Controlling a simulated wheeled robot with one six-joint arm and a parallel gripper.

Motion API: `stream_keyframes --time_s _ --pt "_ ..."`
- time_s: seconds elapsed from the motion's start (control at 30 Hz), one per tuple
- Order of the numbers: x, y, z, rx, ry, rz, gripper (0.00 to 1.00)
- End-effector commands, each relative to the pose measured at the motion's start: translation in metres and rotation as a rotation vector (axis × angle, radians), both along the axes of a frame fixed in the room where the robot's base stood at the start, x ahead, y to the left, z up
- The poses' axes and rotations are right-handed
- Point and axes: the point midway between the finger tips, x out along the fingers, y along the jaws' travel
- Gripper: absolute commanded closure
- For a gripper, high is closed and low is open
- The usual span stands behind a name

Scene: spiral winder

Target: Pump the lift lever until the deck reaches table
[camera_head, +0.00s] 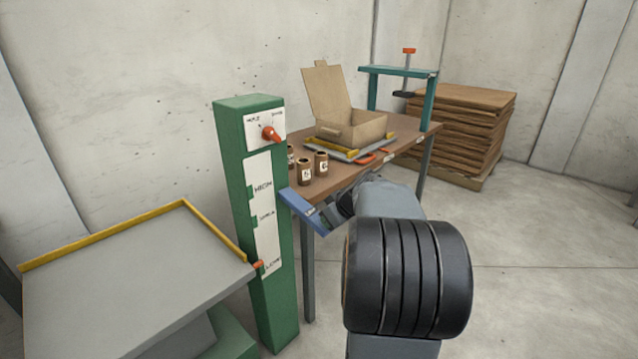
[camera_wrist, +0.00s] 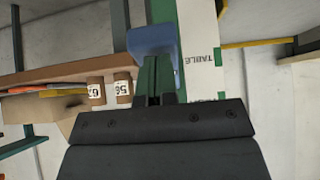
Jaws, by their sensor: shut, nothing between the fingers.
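The lift deck (camera_head: 130,285), a grey plate with a yellow rim, stands low at the left, below the table top. Beside it the green post (camera_head: 230,180) carries a white scale; an orange pointer (camera_head: 258,265) sits at its lowest mark. The blue lift lever (camera_head: 303,209) sticks out from the post's right side; it also shows in the wrist view (camera_wrist: 152,42). My gripper (camera_wrist: 160,97) is shut and empty, its fingertips close to the lever; I cannot tell whether they touch. My arm mostly hides the gripper in the head view. The TABLE mark shows in the wrist view.
An orange knob (camera_head: 271,133) sits high on the post. The brown table (camera_head: 335,178) behind the post bears several labelled jars (camera_head: 305,172), an open cardboard box (camera_head: 355,128) and a teal frame (camera_head: 430,100). Stacked brown boards (camera_head: 465,125) stand behind. The floor at right is clear.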

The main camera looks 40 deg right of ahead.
Motion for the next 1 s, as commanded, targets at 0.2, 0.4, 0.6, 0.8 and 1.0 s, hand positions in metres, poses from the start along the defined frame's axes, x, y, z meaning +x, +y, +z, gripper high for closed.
stream_keyframes --time_s 0.2,0.4,0.6,0.8,1.0 --pt "-0.001 0.001 -0.007 0.007 0.013 0.002 1.0" --pt "-0.002 0.001 -0.009 0.009 0.015 0.004 1.0" --pt "-0.002 0.002 -0.004 0.008 0.016 0.004 1.0" --pt "-0.005 0.002 0.028 0.002 0.007 0.007 1.0" --pt "-0.027 -0.002 0.062 0.0 0.001 0.005 1.0"
